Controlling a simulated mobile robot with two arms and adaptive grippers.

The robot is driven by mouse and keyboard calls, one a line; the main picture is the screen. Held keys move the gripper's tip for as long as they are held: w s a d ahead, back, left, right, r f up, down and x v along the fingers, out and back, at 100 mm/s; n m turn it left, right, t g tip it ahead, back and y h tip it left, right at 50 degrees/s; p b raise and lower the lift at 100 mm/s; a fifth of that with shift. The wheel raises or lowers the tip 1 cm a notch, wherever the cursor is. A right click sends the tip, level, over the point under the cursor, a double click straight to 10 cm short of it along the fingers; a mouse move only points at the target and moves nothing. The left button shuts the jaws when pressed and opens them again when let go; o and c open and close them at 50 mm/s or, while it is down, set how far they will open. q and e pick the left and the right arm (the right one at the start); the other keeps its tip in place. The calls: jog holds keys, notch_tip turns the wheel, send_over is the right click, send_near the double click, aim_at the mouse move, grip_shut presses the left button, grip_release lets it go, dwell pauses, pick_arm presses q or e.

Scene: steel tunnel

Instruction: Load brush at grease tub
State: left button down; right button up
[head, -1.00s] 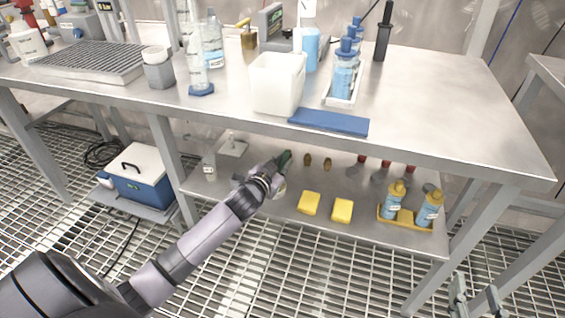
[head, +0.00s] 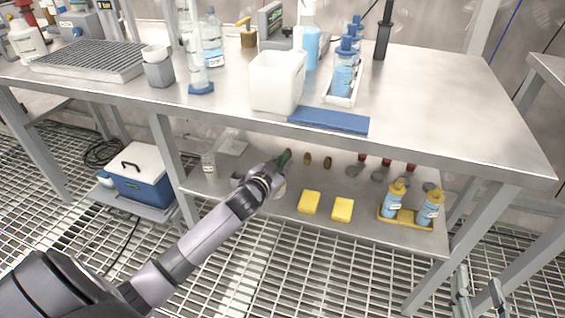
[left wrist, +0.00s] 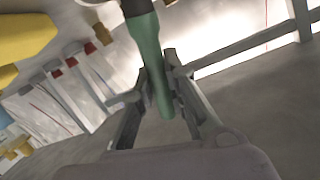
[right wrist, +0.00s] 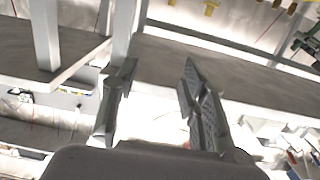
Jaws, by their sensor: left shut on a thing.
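My left gripper (head: 277,172) is under the table, over the lower shelf. In the left wrist view my left gripper (left wrist: 160,97) is shut on a green handle (left wrist: 146,45), which I take for the brush. The handle ends in a dark collar at the top edge, and its bristles are out of view. A bit of the green handle (head: 286,157) shows in the head view. A pale round thing, perhaps the grease tub (head: 281,188), is mostly hidden behind the gripper; I cannot tell whether the brush touches it. My right gripper (head: 480,297) is open and empty; its fingers (right wrist: 160,95) stand apart.
The lower shelf holds two yellow sponges (head: 309,202), a yellow tray (head: 404,222) with two blue bottles, and red-topped items further back. The tabletop (head: 430,110) lies above my left arm; its front edge and legs are close. A blue cooler (head: 143,185) stands at left.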

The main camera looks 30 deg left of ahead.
pick_arm(q)
jog(key=shift+f, duration=0.15)
pick_arm(e)
jog(key=shift+r, duration=0.45)
jog(key=shift+a, duration=0.1)
dwell(0.5)
